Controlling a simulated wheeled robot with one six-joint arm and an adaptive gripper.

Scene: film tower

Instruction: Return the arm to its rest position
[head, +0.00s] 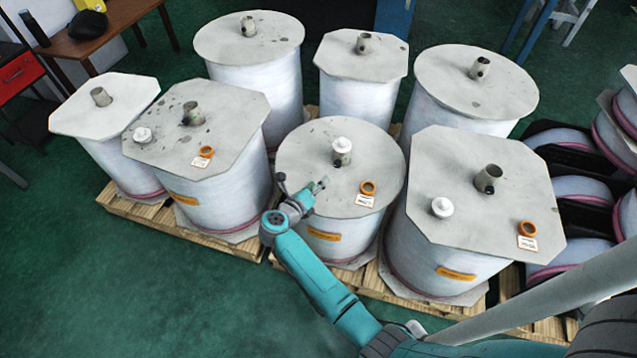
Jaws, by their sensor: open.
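My gripper (319,187) is over the left part of the round top of the middle front film roll (330,212). Its small jaws are open and nothing shows between them. My teal arm reaches up to it from the lower right. On that roll's top, a white cap (342,146) sits on the core stub at the centre, to the right of and behind my gripper. An orange ring (368,188) and a white label (364,200) lie to the right of my gripper. I cannot tell whether the gripper touches the top.
Several film rolls stand close around on wooden pallets (150,221). The front right roll (470,200) and front left roll (200,145) each carry a loose white cap and an orange ring. A brown table (110,35) is at the upper left. Green floor (120,290) is clear at the lower left.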

